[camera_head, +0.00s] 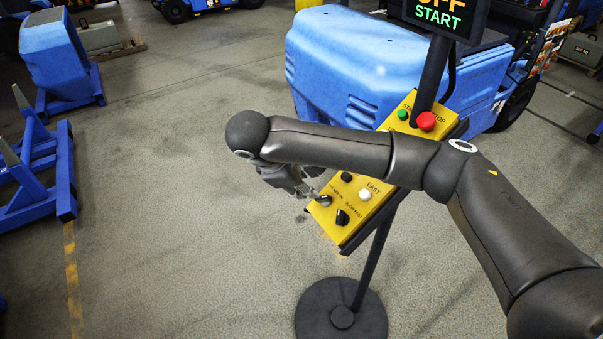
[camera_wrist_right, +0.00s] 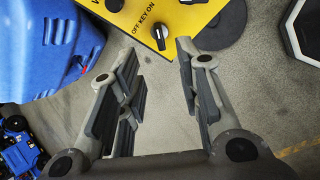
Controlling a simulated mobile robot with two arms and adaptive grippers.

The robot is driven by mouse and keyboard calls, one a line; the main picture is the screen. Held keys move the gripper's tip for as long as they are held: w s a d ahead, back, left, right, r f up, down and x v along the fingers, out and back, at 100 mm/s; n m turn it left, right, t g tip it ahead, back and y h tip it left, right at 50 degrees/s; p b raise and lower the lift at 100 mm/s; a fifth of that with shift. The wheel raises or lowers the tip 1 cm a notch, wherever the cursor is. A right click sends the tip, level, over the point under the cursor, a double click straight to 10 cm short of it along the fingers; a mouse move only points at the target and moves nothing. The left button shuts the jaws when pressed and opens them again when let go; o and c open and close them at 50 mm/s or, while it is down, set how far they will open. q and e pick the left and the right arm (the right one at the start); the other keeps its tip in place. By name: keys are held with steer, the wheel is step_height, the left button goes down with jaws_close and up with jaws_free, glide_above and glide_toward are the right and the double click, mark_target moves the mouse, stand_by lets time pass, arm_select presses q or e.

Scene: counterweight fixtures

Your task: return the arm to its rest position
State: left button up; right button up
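My right arm (camera_head: 330,148) reaches in from the right, across the front of a yellow control panel (camera_head: 335,228). My right gripper (camera_head: 305,190) is at the panel's lower left edge, partly hidden under my arm. In the right wrist view the gripper (camera_wrist_right: 157,58) is open, with nothing between its fingers. A black knob (camera_wrist_right: 160,38) marked OFF KEY ON lies just beyond the fingertips, and a gap of floor shows between the fingers. My left gripper is not in view.
The panel stands on a post with a round black base (camera_head: 340,318). It carries a red button (camera_head: 427,121), a green button (camera_head: 403,115) and a white button (camera_head: 365,194). A large blue machine (camera_head: 350,65) stands behind.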

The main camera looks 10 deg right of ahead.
steer(key=w+a+f+m+y+b, duration=0.1)
steer(key=a+f+m+y+b, duration=0.15)
steer(key=f, duration=0.85)
steer(key=w+a+f+m+y+b, duration=0.1)
steer(key=a+f+y+b, duration=0.15)
steer(key=f, duration=0.95)
steer(key=s+d+f+m+y+b, duration=0.1)
steer(key=s+d+f+m+b, duration=0.15)
steer(key=f, duration=0.85)
steer(key=s+d+f+m+y+b, duration=0.15)
steer(key=s+f, duration=0.25)
steer(key=f, duration=0.8)
steer(key=s+d+f+m+g+h+b, duration=0.15)
steer(key=s+d+f, duration=0.35)
steer(key=s+f, duration=0.8)
steer(key=s+d+f+m+b, duration=0.2)
steer(key=s+d+f+b, duration=0.15)
steer(key=s+f, duration=0.95)
steer(key=s+d+f, duration=0.1)
steer(key=s+d, duration=0.1)
steer(key=s, duration=0.6)
steer(key=s+d+f, duration=0.1)
steer(key=s, duration=0.8)
steer(key=shift+d+m+g, duration=0.35)
steer(key=shift+m, duration=0.05)
